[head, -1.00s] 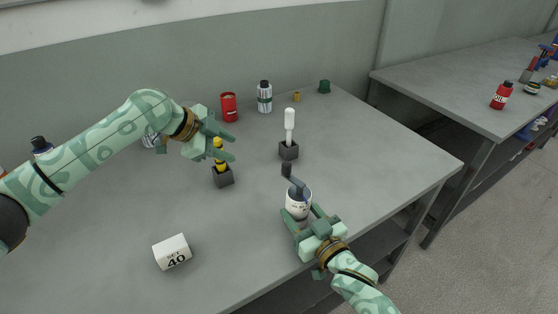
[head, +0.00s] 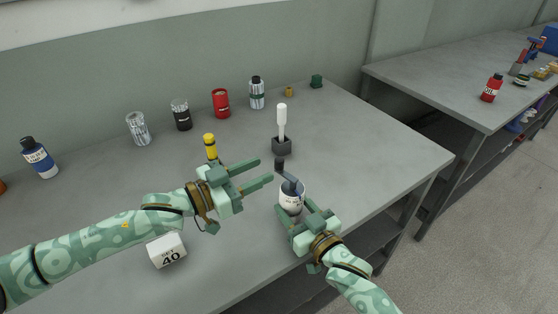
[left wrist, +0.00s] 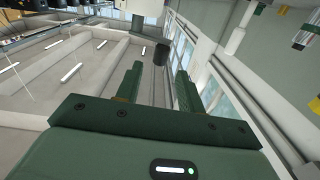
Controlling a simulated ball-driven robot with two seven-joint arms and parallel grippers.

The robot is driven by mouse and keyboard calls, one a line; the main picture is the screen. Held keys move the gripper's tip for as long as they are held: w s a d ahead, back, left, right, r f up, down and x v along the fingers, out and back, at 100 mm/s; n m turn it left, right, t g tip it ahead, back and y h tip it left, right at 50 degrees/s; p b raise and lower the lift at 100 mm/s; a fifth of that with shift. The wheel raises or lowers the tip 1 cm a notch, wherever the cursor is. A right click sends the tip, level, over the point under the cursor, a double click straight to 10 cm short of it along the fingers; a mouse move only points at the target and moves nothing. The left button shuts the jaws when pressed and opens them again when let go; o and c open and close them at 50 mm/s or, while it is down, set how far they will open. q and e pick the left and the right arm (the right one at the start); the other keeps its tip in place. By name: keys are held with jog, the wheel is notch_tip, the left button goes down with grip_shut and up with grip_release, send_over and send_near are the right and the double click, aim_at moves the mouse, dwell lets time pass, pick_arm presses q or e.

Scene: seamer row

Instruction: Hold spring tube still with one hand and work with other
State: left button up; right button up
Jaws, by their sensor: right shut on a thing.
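I cannot tell for certain which thing is the spring tube. A white cup-like tube (head: 291,195) with dark print stands near the table's front right edge. A bent grey crank with a dark knob (head: 280,164) rises from its top. My right gripper (head: 297,208) is shut on the white tube from the front. My left gripper (head: 266,171) is open and empty, its fingertips just left of the knob. In the left wrist view, the dark knob (left wrist: 161,53) shows beyond the gap between the spread fingers of my left gripper (left wrist: 160,75).
A white-handled tool (head: 282,122) stands in a dark block behind the knob. A yellow-topped thing (head: 210,145) stands behind my left gripper. A white "SET 40" block (head: 168,252) lies front left. Several cans and bottles line the back. Table (head: 375,150) is clear at right.

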aim_at(277, 165)
pick_arm(q)
jog(key=x, duration=0.6)
jog(key=shift+w+d, duration=0.15)
pick_arm(e)
jog(key=shift+d+f, duration=0.1)
jog(key=shift+f, duration=0.1)
pick_arm(q)
grip_shut()
jog(key=shift+s+n+t+y, duration=0.45)
jog(key=shift+n+t+y, duration=0.25)
jog(key=shift+n+t, duration=0.15)
jog(key=shift+s+n+t+y, duration=0.25)
jog(key=shift+n+t+y, duration=0.6)
jog(key=shift+t+y, duration=0.35)
jog(key=shift+a, duration=0.3)
